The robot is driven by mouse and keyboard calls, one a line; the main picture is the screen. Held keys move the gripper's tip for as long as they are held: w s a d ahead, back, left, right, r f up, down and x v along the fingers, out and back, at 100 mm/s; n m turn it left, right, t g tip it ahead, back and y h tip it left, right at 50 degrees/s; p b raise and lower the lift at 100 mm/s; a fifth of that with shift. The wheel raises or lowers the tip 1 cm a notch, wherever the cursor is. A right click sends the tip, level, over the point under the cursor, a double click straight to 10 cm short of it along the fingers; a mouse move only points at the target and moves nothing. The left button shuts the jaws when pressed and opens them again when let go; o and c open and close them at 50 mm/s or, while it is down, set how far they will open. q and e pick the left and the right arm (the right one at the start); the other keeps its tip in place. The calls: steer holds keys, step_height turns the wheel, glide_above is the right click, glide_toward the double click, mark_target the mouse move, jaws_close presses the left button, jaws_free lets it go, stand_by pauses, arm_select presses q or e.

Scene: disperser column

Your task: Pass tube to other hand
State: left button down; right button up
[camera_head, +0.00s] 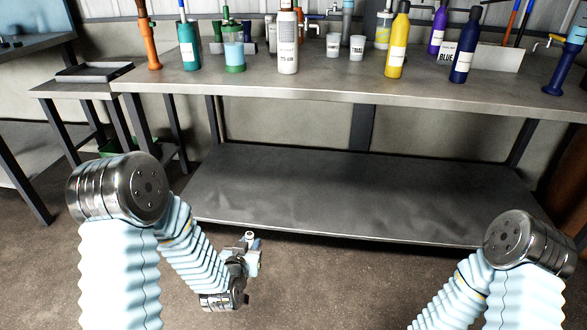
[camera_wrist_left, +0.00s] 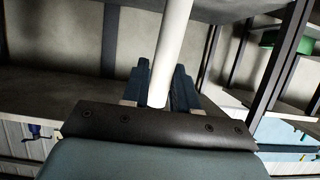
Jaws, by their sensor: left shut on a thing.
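A white tube (camera_wrist_left: 172,45) stands between the dark fingers of my left gripper (camera_wrist_left: 160,88) in the left wrist view and runs out of the top of the picture. The fingers are shut on it near its visible lower end. In the head view my left gripper (camera_head: 248,252) is low, in front of the bench's lower shelf. Only a small whitish end of the tube (camera_head: 250,235) shows there, at the fingers. My right arm comes in at the lower right, but its gripper is out of the picture.
A grey workbench (camera_head: 330,88) spans the back, with a bare lower shelf (camera_head: 330,190). On top stand a teal bottle (camera_head: 188,45), a white bottle (camera_head: 288,45), a yellow bottle (camera_head: 397,45), a dark blue bottle (camera_head: 464,50) and white cups (camera_head: 357,45). Floor between my arms is clear.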

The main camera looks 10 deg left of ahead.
steer(key=shift+o, duration=0.9)
steer(key=shift+a, duration=0.25)
steer(key=s+a+n+g+h, duration=0.3)
steer(key=s+a+n+g, duration=0.15)
steer(key=n, duration=0.55)
steer(key=w+d+r+n+t+h, duration=0.2)
steer(key=w+r+n+t+h, duration=0.4)
steer(key=w+n+t+h, duration=0.65)
steer(key=w+a+r+n+t+y, duration=0.2)
steer(key=a+r+n+t, duration=0.25)
steer(key=a+r, duration=0.25)
steer(key=w+a+r+n+t+y, duration=0.25)
steer(key=a+r+n+t, duration=0.2)
steer(key=a+r, duration=0.3)
arm_select(q)
steer(key=d+r+m+g+h, duration=0.3)
steer(key=d+m+g+h, duration=0.2)
steer(key=d+m+h, duration=0.1)
steer(key=d+r+m+g+h, duration=0.4)
steer(key=d+m+h, duration=0.3)
steer(key=d+m, duration=0.2)
steer(key=d, duration=0.2)
steer(key=shift+d+g, duration=0.3)
steer(key=shift+g, duration=0.1)
arm_select(e)
steer(key=x, duration=1.1)
steer(key=shift+w+f+n+g, duration=0.2)
steer(key=shift+f+n+g, duration=0.2)
steer(key=shift+f+n, duration=0.1)
